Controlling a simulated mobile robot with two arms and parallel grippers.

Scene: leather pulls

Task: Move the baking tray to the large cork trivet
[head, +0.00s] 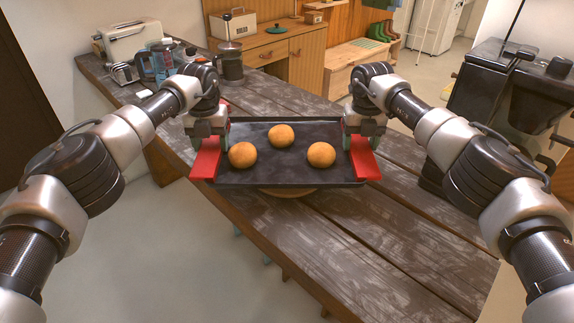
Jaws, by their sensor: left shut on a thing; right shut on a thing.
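The dark baking tray (285,175) is level over the wooden table, with three round golden buns (281,136) on it. A red pad lies at its left end (206,162) and another at its right end (364,160). My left gripper (212,140) is shut on the tray's left end, at the red pad. My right gripper (358,140) is shut on the right end in the same way. A rounded tan edge, apparently the cork trivet (288,192), shows below the tray's near side; the tray hides the rest. I cannot tell whether tray and trivet touch.
The dark plank table (400,240) is bare at the near right. A French press (230,64), a blue-tinted jug (162,60) and a toaster (132,40) stand at its far left end. Black equipment (490,90) stands at the right, beyond my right arm.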

